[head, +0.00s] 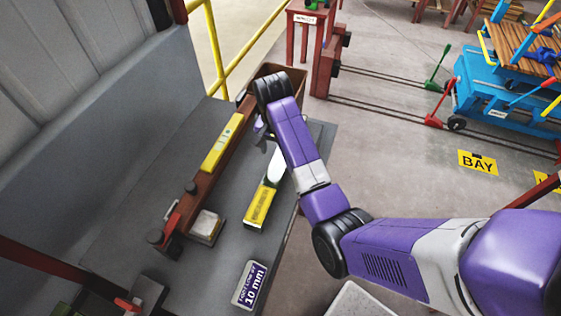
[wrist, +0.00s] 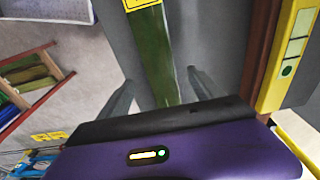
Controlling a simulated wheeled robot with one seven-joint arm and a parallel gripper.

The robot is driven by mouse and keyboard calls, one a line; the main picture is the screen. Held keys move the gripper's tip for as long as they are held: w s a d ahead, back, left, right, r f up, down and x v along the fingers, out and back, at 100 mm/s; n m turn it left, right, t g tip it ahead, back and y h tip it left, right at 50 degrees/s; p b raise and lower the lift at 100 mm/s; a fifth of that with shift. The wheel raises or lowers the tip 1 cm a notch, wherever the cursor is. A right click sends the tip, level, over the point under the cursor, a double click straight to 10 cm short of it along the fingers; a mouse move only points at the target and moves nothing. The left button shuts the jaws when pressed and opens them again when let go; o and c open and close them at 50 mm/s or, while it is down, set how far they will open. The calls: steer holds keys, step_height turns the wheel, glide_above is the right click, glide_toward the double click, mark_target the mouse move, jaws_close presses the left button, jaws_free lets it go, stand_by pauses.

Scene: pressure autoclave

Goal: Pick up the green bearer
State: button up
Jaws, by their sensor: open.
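The green bearer is a long dark green bar (wrist: 157,60) in the wrist view, with a yellow label at its far end. In the head view its yellow-labelled end (head: 260,207) shows on the grey bench, while its other end is hidden under my arm. My gripper (wrist: 160,85) is open, with one finger to each side of the bar in the wrist view. I cannot tell how far the fingertips are above it. In the head view my gripper (head: 264,136) is partly hidden by my wrist.
A brown rail (wrist: 262,45) runs beside the bearer, with a yellow level-like bar (head: 222,142) along it. A small pale block (head: 207,226) and a "10 mm" plate (head: 250,285) lie on the grey bench (head: 205,268). A grey wall (head: 120,150) stands at left; a blue cart (head: 490,95) is far right.

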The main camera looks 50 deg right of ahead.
mark_target(279, 161)
steer(key=f, duration=0.4)
steer(key=d+f+p, duration=0.1)
steer(key=f, duration=0.2)
steer(key=shift+w+f, duration=0.1)
steer(key=shift+w, duration=0.1)
jaws_close()
